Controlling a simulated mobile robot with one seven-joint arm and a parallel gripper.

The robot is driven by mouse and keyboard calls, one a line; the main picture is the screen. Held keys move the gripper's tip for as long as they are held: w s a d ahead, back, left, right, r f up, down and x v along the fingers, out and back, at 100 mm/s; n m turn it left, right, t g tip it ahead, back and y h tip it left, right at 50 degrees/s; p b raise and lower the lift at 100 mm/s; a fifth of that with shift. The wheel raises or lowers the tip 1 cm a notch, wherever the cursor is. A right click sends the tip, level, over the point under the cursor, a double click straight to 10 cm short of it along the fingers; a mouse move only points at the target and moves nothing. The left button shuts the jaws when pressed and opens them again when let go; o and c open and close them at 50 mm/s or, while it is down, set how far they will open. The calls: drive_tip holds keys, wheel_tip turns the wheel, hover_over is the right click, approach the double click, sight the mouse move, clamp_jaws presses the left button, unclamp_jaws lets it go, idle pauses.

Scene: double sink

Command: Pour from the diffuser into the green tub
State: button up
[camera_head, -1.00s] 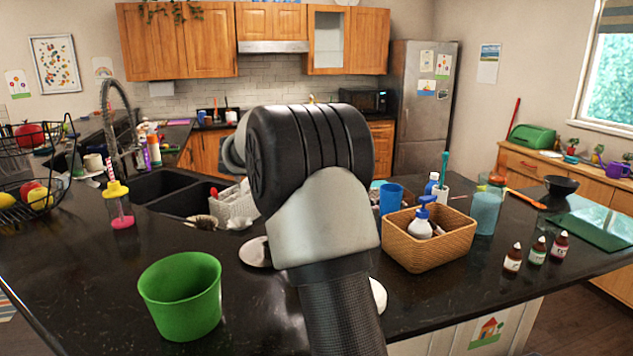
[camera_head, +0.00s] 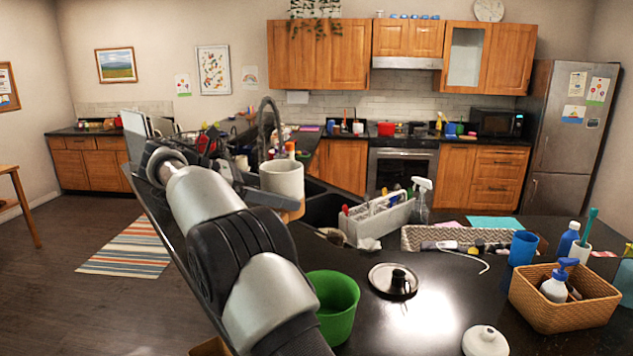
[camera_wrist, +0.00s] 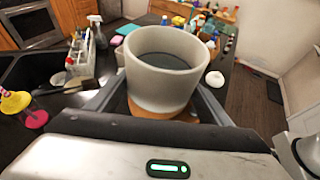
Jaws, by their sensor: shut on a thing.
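The diffuser (camera_head: 283,180) is a pale grey, open-topped cylinder with a wooden base. My gripper (camera_head: 284,203) is shut on it low down and holds it roughly upright above the counter, near the sink. In the wrist view the diffuser (camera_wrist: 165,72) stands between the two fingers, its open top showing a dark inside; I cannot tell how full it is. The green tub (camera_head: 336,302) stands on the black counter, nearer to the head camera than the diffuser and to its right. My arm covers the tub's left side. The tub does not show in the wrist view.
The sink (camera_head: 322,208) lies behind.

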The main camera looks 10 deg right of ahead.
drive_tip(key=a, duration=0.1)
drive_tip(key=s+a, duration=0.2)
drive_tip(key=shift+a+r, duration=0.15)
drive_tip(key=shift+a, duration=0.25)
drive_tip(key=shift+s+d+f+m+y, duration=0.2)
drive_tip(key=shift+d+m+y, duration=0.1)
drive_tip(key=shift+d, duration=0.1)
drive_tip(key=shift+s+d+f, duration=0.35)
drive_tip(key=shift+s+f, duration=0.05)
drive_tip(key=s+d+f+m+t+y+b, duration=0.1)
drive_tip(key=s+d+f+m+t+y, duration=0.1)
drive_tip(key=f+y, duration=0.3)
wheel_tip(320, 180, down, 4)
drive_tip(key=shift+s+d+r+m+t, duration=0.1)
drive_tip(key=shift+s+d+m+t, duration=0.35)
drive_tip(key=shift+d, duration=0.45)
drive_tip(key=shift+f+b, duration=0.35)
drive_tip(key=shift+b, duration=0.7)
drive_tip(key=shift+f+m+t+y+b, duration=0.4)
drive_tip(key=shift+y+b, duration=0.25)
drive_tip(key=shift+b, duration=1.3)
drive_tip(key=shift+f+m+t+y+b, duration=0.35)
drive_tip(key=shift+y+b, duration=0.3)
drive_tip(key=shift+b, duration=1.25)
drive_tip(key=shift+s+d+m+t+y+b, duration=0.2)
drive_tip(key=shift+m+t+y+b, duration=0.3)
drive_tip(key=shift+b, duration=1.25)
drive_tip(key=shift+s+d+m+t+y+b, duration=0.15)
drive_tip(key=shift+t+y+b, duration=0.5)
drive_tip(key=shift+b, duration=1.05)
